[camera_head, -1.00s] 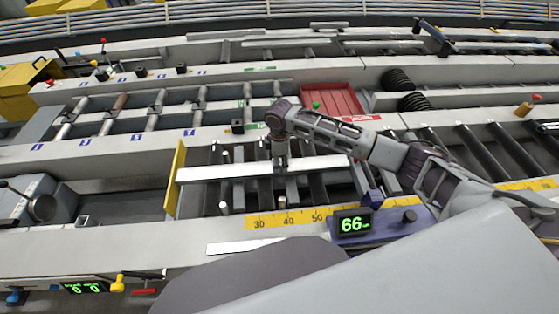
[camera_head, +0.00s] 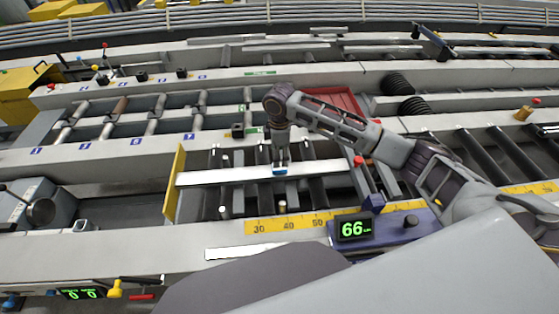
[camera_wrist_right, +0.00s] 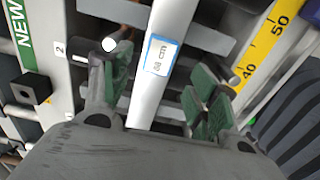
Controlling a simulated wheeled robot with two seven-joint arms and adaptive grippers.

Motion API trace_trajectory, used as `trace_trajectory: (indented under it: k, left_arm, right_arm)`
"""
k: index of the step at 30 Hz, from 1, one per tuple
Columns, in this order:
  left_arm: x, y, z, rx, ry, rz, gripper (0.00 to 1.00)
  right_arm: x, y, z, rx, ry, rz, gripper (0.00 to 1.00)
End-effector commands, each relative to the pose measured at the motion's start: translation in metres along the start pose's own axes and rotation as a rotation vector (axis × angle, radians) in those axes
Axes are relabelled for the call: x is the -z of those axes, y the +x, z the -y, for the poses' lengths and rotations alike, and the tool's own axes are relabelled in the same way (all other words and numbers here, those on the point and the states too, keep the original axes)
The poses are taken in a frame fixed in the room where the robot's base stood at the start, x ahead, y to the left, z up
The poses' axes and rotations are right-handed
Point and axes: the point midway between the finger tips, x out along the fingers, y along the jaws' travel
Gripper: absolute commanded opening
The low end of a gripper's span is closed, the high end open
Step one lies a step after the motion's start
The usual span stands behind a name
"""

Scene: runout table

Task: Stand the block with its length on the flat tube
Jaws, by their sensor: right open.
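The flat tube (camera_head: 222,177) is a long pale bar lying across the dark rollers. It runs up the middle of the right wrist view (camera_wrist_right: 146,108). A white and blue label (camera_wrist_right: 161,55) with a length in cm is on its top face. My right gripper (camera_head: 280,163) is over the tube near this label, pointing down. In the wrist view its green-padded fingers (camera_wrist_right: 162,75) are apart, one on each side of the tube, with nothing between them but the tube below. I cannot tell which block carries the length. My left gripper is out of view.
A yellow scale (camera_head: 289,222) runs along the front. A yellow plate (camera_head: 175,184) stands at the tube's left end. A black block (camera_head: 237,131) sits behind. A red tray (camera_head: 345,100) is farther back.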

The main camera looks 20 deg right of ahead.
Motion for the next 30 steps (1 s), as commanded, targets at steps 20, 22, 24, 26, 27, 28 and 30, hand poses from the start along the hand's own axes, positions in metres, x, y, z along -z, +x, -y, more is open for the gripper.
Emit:
trace_trajectory:
  k: [20, 22, 24, 26, 27, 28, 30]
  left_arm:
    - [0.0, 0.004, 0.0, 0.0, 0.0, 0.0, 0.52]
    - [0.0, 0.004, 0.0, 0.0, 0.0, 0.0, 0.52]
    - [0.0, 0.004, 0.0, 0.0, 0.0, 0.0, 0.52]
    - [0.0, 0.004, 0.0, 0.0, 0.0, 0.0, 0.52]
    - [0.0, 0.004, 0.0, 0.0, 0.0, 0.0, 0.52]
    - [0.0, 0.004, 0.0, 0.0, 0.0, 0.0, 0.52]
    - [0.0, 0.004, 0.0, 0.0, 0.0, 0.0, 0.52]
  right_arm:
    - [0.0, -0.056, 0.0, 0.0, 0.0, 0.0, 0.6]
    - [0.0, -0.056, 0.0, 0.0, 0.0, 0.0, 0.6]
    - [0.0, -0.056, 0.0, 0.0, 0.0, 0.0, 0.6]
    - [0.0, -0.056, 0.0, 0.0, 0.0, 0.0, 0.6]
    - [0.0, -0.056, 0.0, -0.001, 0.0, 0.0, 0.6]
    - [0.0, -0.056, 0.0, -0.001, 0.0, 0.0, 0.6]
    - [0.0, -0.056, 0.0, -0.001, 0.0, 0.0, 0.6]
